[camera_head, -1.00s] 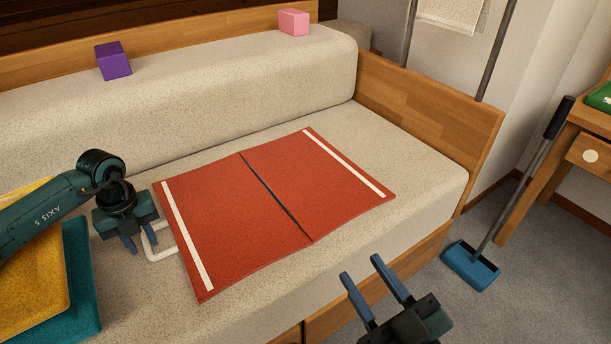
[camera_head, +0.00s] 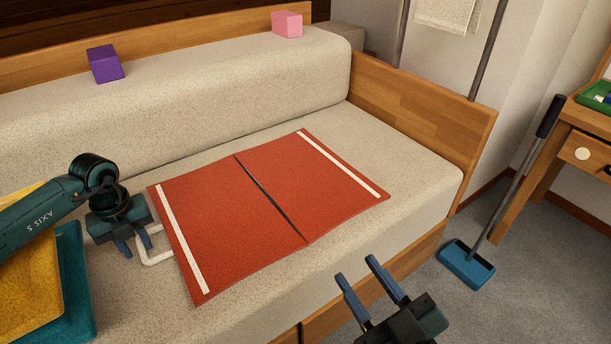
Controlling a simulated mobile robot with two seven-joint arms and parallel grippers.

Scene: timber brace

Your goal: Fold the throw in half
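The red throw (camera_head: 220,225) lies flat and spread out on the beige sofa seat. It has a white stripe along its left and right edges and a dark line across its middle. A white loop handle (camera_head: 153,258) sticks out from its left edge. My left gripper (camera_head: 134,248) is beside that handle, with its blue fingers pointing down and a gap between them; whether a finger touches the handle is unclear. My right gripper (camera_head: 356,274) is open and empty in front of the sofa, its fingers apart and pointing toward the seat.
Yellow (camera_head: 30,250) and teal (camera_head: 75,290) pieces lie at the left. A purple block (camera_head: 106,64) and a pink block (camera_head: 287,24) sit on the backrest. A wooden armrest (camera_head: 420,105) bounds the right side. A blue-headed broom (camera_head: 467,263) stands on the floor.

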